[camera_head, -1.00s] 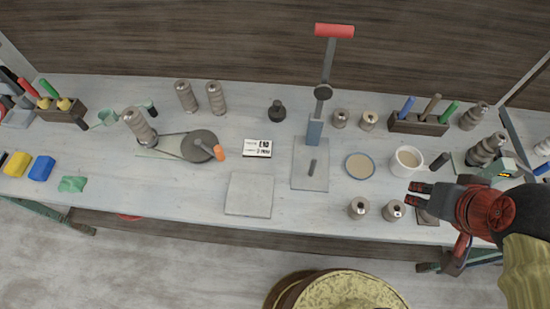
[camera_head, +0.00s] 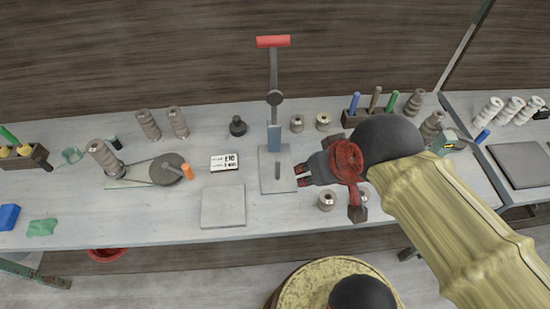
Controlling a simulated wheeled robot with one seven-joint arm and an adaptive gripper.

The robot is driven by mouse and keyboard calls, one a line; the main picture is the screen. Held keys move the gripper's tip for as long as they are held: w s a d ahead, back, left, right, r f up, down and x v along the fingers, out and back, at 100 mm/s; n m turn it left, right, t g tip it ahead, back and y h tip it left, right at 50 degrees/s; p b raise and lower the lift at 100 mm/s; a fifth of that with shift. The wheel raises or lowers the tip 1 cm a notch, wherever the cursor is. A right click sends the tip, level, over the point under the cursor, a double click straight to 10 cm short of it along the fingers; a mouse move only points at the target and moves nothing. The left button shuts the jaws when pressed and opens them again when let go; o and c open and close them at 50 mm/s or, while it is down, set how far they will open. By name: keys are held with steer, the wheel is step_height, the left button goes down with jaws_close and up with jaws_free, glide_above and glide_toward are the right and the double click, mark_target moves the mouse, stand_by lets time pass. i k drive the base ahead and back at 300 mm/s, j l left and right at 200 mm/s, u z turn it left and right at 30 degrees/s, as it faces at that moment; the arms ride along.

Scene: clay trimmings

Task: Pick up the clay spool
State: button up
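Several spools stand on the bench, and I cannot tell which one is the clay spool. A small grey-brown spool (camera_head: 327,201) stands at the front, just below my gripper in the picture. Two more small spools, one greyish (camera_head: 297,124) and one paler (camera_head: 323,122), stand behind, right of the lever press. Taller ribbed spools stand at the back left (camera_head: 148,124) and at the right (camera_head: 432,126). My gripper (camera_head: 303,176) has its fingers apart and empty, pointing left over the right edge of the press plate. My arm hides part of the bench to the right.
The lever press (camera_head: 274,135) rises left of my gripper. A square grey slab (camera_head: 223,207), a label card (camera_head: 224,162) and a crank winder (camera_head: 166,169) lie further left. A tool block (camera_head: 350,119) stands behind my arm. A round stool (camera_head: 300,285) stands before the bench.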

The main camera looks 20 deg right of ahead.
mark_target(323, 122)
steer(key=l+z, duration=0.15)
steer(key=z, duration=0.35)
steer(key=l+z, duration=0.15)
steer(key=z, duration=0.3)
steer(key=i+l+z, duration=0.1)
steer(key=z, duration=0.4)
